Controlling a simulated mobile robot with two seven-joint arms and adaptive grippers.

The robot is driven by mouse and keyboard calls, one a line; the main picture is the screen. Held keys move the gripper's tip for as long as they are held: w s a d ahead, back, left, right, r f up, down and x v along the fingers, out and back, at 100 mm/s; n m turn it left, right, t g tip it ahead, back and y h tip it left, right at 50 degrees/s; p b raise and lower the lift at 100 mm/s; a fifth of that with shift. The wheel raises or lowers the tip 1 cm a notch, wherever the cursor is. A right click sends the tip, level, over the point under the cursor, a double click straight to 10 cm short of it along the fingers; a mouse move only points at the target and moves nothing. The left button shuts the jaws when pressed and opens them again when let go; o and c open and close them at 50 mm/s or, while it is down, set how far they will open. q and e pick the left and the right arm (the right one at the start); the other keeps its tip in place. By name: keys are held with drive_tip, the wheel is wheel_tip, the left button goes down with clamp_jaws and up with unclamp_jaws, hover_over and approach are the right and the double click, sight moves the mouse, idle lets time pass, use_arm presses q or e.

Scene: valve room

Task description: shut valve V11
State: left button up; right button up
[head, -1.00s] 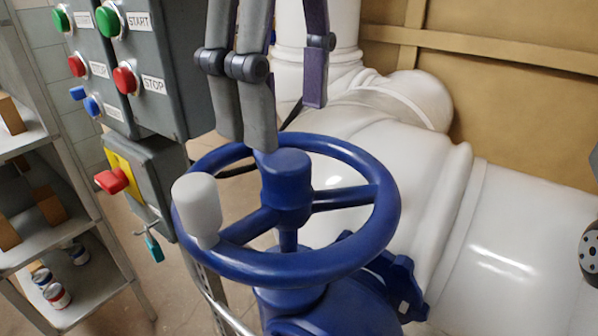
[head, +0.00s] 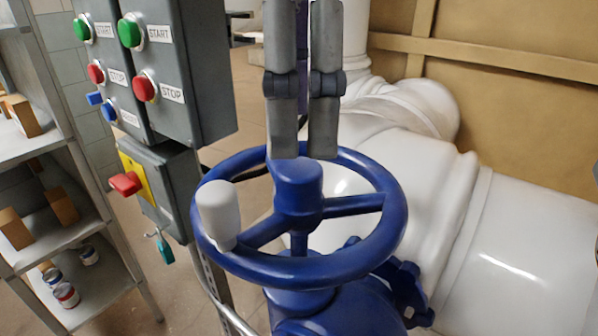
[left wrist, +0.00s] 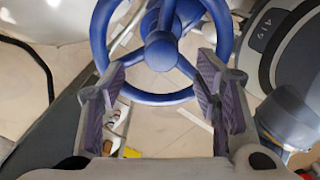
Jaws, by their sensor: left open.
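A blue handwheel (head: 298,186) with spokes and a pale grey knob (head: 218,212) on its rim tops a blue valve body on a white pipe. No V11 label is readable. My left gripper (head: 304,156) points down at the wheel. Its two grey fingers are apart with nothing between them, and their tips overlap the hub's far side in the head view. In the left wrist view the wheel (left wrist: 160,50) shows beyond the open purple-padded fingers (left wrist: 164,85). Whether the fingers touch the wheel, I cannot tell. My right gripper is not in view.
Grey control boxes (head: 190,75) with green, red and blue buttons stand left of the wheel. A red switch (head: 126,183) on a yellow plate sits below them. A metal shelf (head: 100,280) with cans and blocks stands far left. Thick white pipes (head: 520,255) fill the right.

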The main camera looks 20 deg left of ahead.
sight(300, 169)
use_arm(q)
drive_tip(key=shift+s+f, duration=0.15)
drive_tip(key=shift+d+f, duration=0.1)
drive_tip(key=shift+f, duration=3.2)
